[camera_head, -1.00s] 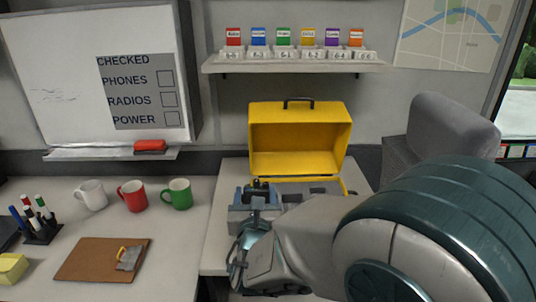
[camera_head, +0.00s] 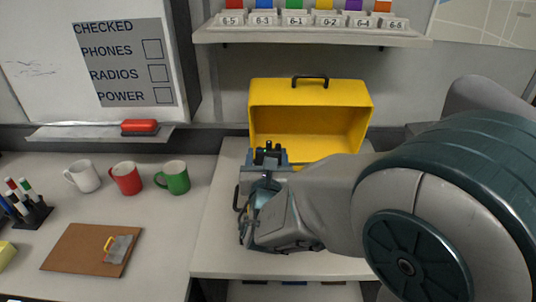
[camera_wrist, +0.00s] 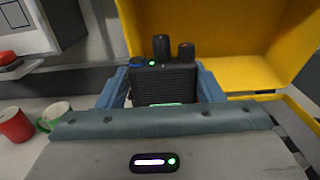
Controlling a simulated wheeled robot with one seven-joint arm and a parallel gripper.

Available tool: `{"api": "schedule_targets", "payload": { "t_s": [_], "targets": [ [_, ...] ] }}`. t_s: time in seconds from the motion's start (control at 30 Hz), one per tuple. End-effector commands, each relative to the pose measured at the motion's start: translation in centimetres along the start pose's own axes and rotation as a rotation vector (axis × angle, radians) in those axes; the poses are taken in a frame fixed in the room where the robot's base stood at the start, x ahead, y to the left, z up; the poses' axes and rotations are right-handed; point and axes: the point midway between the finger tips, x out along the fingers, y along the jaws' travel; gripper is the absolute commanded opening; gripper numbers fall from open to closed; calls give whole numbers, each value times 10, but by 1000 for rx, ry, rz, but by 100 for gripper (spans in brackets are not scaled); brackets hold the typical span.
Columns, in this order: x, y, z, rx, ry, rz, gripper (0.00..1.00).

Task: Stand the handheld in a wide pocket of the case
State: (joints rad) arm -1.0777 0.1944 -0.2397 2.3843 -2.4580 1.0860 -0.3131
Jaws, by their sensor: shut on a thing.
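The handheld (camera_wrist: 165,84) is a black radio with two stubby knobs or antennas on top and a small green light. It is upright between the blue fingers of my gripper (camera_head: 267,160), which is shut on it. In the head view the top of the handheld (camera_head: 268,151) shows just in front of the yellow case (camera_head: 311,93), whose lid stands open. My gripper and arm hide most of the case's lower part and its pockets. In the wrist view a strip of the case's edge (camera_wrist: 300,120) shows at the right. I cannot tell whether the handheld's bottom touches anything.
White, red and green mugs (camera_head: 173,178) stand left on the counter. A clipboard (camera_head: 85,250) and a pen holder (camera_head: 30,215) lie nearer. A shelf (camera_head: 310,37) with labelled blocks hangs above the case. The counter between the mugs and the case is clear.

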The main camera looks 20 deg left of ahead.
Motion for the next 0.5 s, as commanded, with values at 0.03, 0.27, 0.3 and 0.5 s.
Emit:
{"api": "schedule_targets", "payload": {
  "t_s": [0.03, 0.27, 0.3, 0.5],
  "targets": [
    [0, -1, -2, 0, -2, -1, 31],
    [1, -1, -12, 0, -1, -3, 31],
    [1, -2, -14, 0, -1, -3, 31],
    [1, -2, -23, -1, -1, -4, 31]
  ]
}}
